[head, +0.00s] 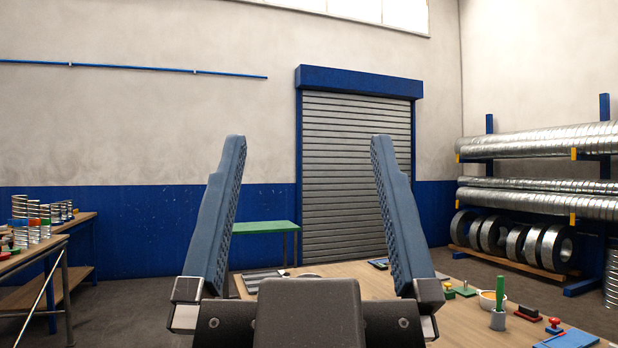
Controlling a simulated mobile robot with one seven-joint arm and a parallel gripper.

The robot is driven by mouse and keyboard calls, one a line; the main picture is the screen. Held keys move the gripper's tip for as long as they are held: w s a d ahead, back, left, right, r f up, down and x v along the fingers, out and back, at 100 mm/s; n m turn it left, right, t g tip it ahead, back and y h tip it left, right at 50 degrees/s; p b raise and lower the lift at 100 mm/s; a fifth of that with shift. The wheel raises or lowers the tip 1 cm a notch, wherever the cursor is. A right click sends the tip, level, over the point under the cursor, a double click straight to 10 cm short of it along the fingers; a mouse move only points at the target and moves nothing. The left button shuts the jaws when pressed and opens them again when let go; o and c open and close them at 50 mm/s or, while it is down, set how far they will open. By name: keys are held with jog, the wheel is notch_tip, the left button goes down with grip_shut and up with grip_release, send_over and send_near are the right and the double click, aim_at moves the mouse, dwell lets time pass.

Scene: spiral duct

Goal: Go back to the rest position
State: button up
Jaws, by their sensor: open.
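My gripper (307,155) fills the middle of the head view, pointing up and away. Its two blue ribbed fingers stand wide apart, and nothing is between them. Through the gap I see the wall and the grey roller shutter (345,180) far behind. The gripper body hides part of the wooden table (470,325) below it. The gripper is raised over the table and touches nothing that I can see.
A duct rack (590,190) stands far right. A workbench (60,247) with duct pieces is left. The air around the fingers is clear.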

notch_tip(320, 180, up, 12)
jog(key=p, duration=1.1)
jog(key=shift+f+p, duration=0.2)
jog(key=shift+p, duration=0.15)
jog(key=shift+c, duration=0.3)
